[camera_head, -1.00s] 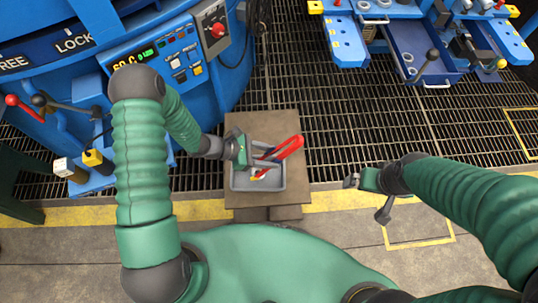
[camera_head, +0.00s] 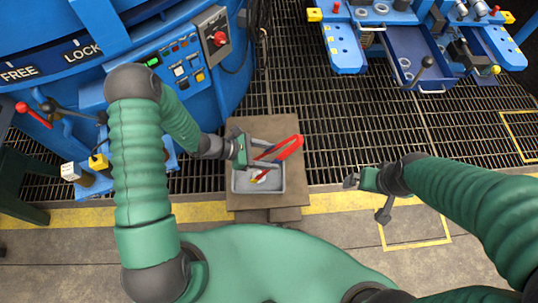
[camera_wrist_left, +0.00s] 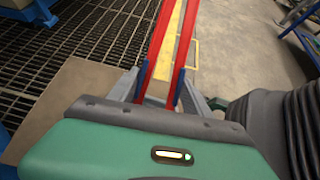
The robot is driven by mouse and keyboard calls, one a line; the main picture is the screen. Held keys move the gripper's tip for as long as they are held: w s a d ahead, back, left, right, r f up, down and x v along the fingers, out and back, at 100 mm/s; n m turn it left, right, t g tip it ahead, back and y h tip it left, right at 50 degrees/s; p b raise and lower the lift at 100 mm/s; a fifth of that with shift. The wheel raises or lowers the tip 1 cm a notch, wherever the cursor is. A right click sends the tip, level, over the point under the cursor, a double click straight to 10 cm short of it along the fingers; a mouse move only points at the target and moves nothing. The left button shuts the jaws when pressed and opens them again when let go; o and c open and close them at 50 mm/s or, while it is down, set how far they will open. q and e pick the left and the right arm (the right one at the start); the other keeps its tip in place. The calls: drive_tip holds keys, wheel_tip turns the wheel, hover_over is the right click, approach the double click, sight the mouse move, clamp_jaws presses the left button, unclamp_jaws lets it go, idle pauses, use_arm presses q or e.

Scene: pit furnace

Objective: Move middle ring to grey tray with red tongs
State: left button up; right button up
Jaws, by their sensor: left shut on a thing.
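The red tongs (camera_head: 287,148) are in my left gripper (camera_head: 266,154), over the grey tray (camera_head: 280,187). They slant up and to the right in the head view. In the left wrist view, the two red arms (camera_wrist_left: 161,40) have blue parts between the grey fingers of my left gripper (camera_wrist_left: 160,98). Small red, yellow and white parts show inside the tray, too small to name. Small rings (camera_head: 405,63) seem to lie in the blue drawer at the upper right; I cannot tell which is the middle one. My right gripper (camera_head: 352,182) is apart from everything; its opening is unclear.
The tray stands on a brown stand (camera_head: 290,199). The blue furnace with its control panel (camera_head: 180,62) is at the left, with red and black levers. A blue workbench with a drawer (camera_head: 432,78) is at the upper right. Open grating (camera_head: 350,120) lies between.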

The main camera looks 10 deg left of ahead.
use_arm(q)
wheel_tip(320, 180, up, 6)
drive_tip(key=p, duration=0.4)
drive_tip(key=shift+r, duration=0.1)
